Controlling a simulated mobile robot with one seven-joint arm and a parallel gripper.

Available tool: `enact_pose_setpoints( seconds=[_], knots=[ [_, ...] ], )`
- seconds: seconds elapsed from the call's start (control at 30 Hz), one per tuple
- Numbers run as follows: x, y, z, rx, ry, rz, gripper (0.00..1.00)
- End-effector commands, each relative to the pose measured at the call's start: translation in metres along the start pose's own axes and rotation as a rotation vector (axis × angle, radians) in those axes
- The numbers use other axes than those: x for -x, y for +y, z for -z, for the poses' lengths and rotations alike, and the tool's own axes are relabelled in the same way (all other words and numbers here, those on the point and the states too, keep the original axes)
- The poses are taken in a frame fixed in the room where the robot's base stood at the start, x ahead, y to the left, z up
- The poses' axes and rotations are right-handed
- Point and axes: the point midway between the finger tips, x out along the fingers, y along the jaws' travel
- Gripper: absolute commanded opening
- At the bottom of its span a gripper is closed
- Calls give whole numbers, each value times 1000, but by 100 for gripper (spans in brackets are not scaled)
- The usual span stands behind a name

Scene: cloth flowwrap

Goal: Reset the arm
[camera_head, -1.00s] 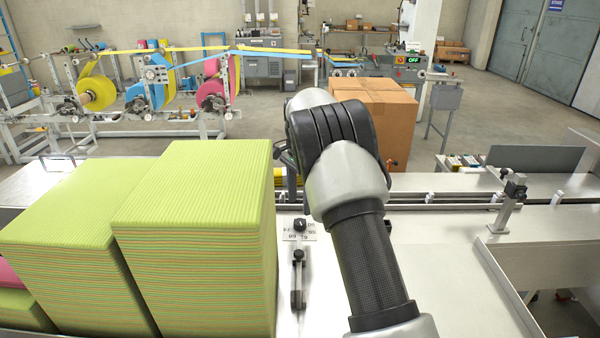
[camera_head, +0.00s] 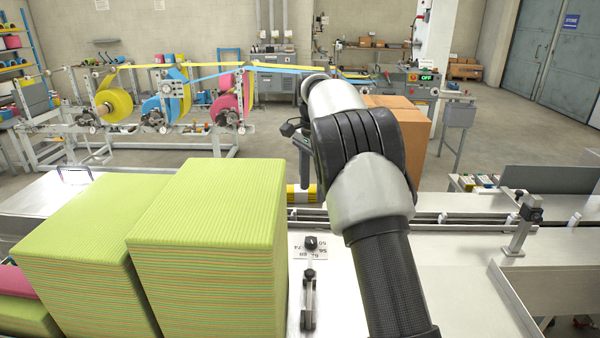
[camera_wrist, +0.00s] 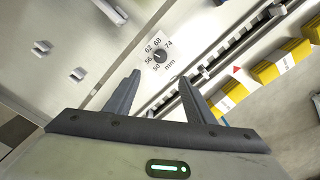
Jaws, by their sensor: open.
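My gripper shows in the wrist view (camera_wrist: 160,90) with its two fingers apart and nothing between them. It hangs above the metal machine deck, and a dial (camera_wrist: 160,57) with numbers in mm lies beyond the fingertips. In the head view my arm reaches forward from the lower right and bends at a black joint. The gripper's dark end (camera_head: 303,160) shows partly to the left of that joint, above the conveyor rails; the fingers cannot be made out clearly there.
Tall stacks of green cloths (camera_head: 210,215) stand left of my arm. The dial with its lever (camera_head: 309,285) sits beside them. Yellow-and-white packs (camera_wrist: 280,62) lie along the rail. Cardboard boxes (camera_head: 412,125) stand behind my arm. The deck to the right (camera_head: 455,290) is mostly clear.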

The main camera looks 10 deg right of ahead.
Motion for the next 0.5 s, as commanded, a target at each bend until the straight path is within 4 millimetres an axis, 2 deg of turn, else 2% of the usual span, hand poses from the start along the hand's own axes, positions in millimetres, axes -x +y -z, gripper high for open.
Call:
enact_pose_setpoints(
  seconds=[0.17,0.3,0.4,0.5],
  knots=[
    [53,33,-8,103,9,69,49],
    [99,82,-27,259,37,140,49],
    [122,122,-46,380,70,186,49],
    [136,164,-68,506,114,226,49]
  ],
)
